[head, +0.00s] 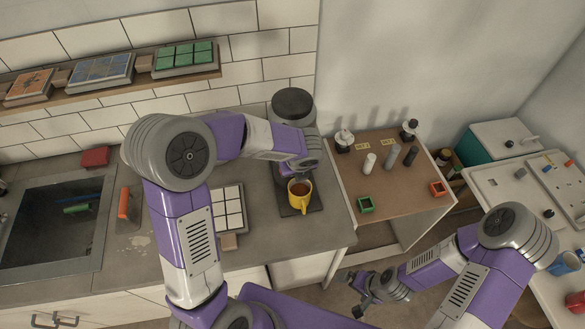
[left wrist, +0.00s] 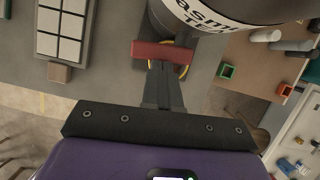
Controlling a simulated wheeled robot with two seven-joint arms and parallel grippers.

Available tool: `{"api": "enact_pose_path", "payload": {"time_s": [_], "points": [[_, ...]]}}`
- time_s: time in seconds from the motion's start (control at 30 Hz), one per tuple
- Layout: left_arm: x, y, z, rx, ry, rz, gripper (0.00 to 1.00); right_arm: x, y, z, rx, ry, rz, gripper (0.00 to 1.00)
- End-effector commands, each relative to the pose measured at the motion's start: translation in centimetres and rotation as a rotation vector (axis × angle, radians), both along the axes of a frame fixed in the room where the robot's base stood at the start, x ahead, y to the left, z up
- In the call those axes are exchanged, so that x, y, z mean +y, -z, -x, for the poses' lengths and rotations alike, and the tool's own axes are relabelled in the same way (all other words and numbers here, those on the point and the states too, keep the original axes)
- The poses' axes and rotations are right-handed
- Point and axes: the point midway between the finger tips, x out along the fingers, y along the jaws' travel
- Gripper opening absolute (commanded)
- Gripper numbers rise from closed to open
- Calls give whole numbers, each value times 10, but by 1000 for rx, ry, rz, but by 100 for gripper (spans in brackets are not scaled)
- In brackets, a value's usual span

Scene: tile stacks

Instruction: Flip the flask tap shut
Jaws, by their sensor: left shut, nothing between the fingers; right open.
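The flask (head: 293,108) is a grey cylinder with a black lid, standing at the back of the counter by the wall corner. In the left wrist view its dark body with a white lettered band (left wrist: 228,14) fills the top. Its red tap lever (left wrist: 163,51) lies crosswise below the body. My left gripper (left wrist: 163,68) is shut and empty, its tips right at the lever; I cannot tell if they touch. A yellow mug (head: 300,198) with brown liquid stands under the tap, largely hidden in the wrist view. My right gripper (head: 366,288) is open, low and away from the counter.
A shelf (head: 140,83) on the wall holds tile stacks. A brown-topped cabinet (head: 395,185) with bottles, cylinders, a green box and an orange box stands on the right.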

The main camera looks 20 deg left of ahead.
Motion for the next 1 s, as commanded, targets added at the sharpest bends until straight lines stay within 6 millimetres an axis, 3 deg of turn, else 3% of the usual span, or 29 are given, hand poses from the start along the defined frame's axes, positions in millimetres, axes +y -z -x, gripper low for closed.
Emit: {"api": "enact_pose_path", "payload": {"time_s": [0.2,0.4,0.6,1.0], "points": [[-25,1,22,-1,7,-2,0,0,10,0,0,0,0,100],[-34,-50,34,-6,1,0,0,0,1,0,0,0,0,100],[-41,-81,44,-5,2,-2,0,0,-2,0,0,0,0,100],[-44,-94,49,0,1,-3,0,0,-2,0,0,0,0,100]]}}
